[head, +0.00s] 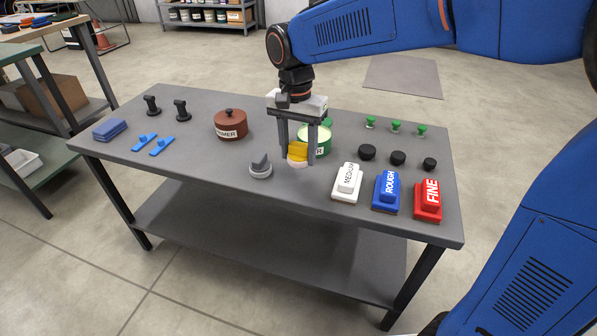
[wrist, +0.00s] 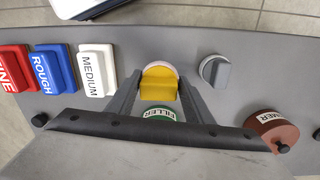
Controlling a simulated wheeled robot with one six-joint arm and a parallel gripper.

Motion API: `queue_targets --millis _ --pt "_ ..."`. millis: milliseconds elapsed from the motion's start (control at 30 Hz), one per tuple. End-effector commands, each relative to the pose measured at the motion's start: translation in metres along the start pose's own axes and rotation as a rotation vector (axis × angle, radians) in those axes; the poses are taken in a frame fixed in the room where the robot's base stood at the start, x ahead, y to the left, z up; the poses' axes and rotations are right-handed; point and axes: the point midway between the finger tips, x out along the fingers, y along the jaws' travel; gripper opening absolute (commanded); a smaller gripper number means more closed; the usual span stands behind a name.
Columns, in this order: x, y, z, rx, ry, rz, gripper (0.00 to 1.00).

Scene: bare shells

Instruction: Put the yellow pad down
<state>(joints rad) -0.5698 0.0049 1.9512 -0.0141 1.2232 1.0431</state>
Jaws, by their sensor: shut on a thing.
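The yellow pad (head: 298,153) has a yellow grip block on a round, pale base. My gripper (head: 298,156) is shut on it, one finger on each side. In the wrist view the yellow pad (wrist: 159,84) sits between the fingertips of my gripper (wrist: 160,88), with its pale base showing at the far edge. The pad is low over the grey table (head: 210,160); I cannot tell whether its base touches the top.
A green filler tin (head: 325,139) stands close behind the gripper. A grey pad (head: 261,166) is to the left, and white (head: 346,183), blue (head: 386,191) and red (head: 428,200) sanding blocks are to the right. A brown tin (head: 231,124) stands further left.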

Motion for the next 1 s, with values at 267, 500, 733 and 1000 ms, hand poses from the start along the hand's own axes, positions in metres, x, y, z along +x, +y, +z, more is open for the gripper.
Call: queue_targets --millis 267,500,733,1000 --pt "0.026 -0.001 0.000 -0.001 0.000 0.000 0.11" --pt "0.052 -0.002 -0.001 -0.001 -0.001 0.002 0.11" --pt "0.061 -0.003 -0.001 -0.001 0.001 -0.001 0.11" --pt "0.064 -0.003 -0.001 -0.002 0.001 0.000 0.51"
